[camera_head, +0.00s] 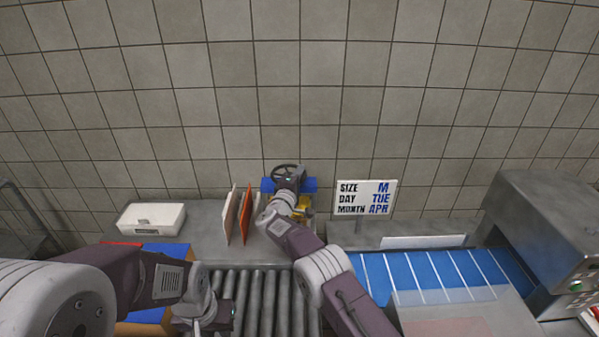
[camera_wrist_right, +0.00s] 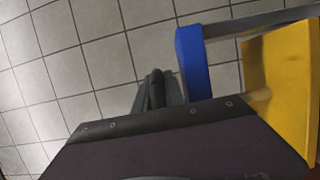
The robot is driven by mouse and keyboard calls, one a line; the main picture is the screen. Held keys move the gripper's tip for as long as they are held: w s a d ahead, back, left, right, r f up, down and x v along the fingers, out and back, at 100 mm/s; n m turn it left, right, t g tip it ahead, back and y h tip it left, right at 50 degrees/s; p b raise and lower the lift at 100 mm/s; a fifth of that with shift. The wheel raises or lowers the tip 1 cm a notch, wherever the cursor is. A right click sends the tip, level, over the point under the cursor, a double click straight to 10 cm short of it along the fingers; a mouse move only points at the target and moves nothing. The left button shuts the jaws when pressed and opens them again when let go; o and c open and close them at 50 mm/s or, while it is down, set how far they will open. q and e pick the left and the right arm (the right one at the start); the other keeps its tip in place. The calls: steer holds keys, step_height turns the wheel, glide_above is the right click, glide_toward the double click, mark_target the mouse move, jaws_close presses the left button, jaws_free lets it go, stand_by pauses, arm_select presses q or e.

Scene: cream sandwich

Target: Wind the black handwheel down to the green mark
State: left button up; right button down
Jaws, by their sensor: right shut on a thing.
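The black handwheel (camera_head: 278,168) stands at the back of the counter on a blue and yellow fixture. My right gripper (camera_head: 288,174) reaches it from the front and is shut on it, covering part of the wheel. In the right wrist view a dark piece (camera_wrist_right: 153,90) shows just beyond the gripper body; I cannot tell wheel from finger there. The green mark cannot be made out in either view. My left gripper (camera_head: 222,314) is low at the left, over the rollers, and its fingers are not clear.
The blue frame (camera_wrist_right: 195,62) and yellow part (camera_wrist_right: 282,85) are close to my right gripper. Upright boards (camera_head: 245,213) stand left of the wheel, a sign (camera_head: 365,197) right. A white box (camera_head: 151,218), roller conveyor (camera_head: 268,300), blue belt (camera_head: 435,270) and steel machine (camera_head: 545,225) surround it.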

stand_by(0.5)
steer(key=c, duration=1.7)
jaws_free()
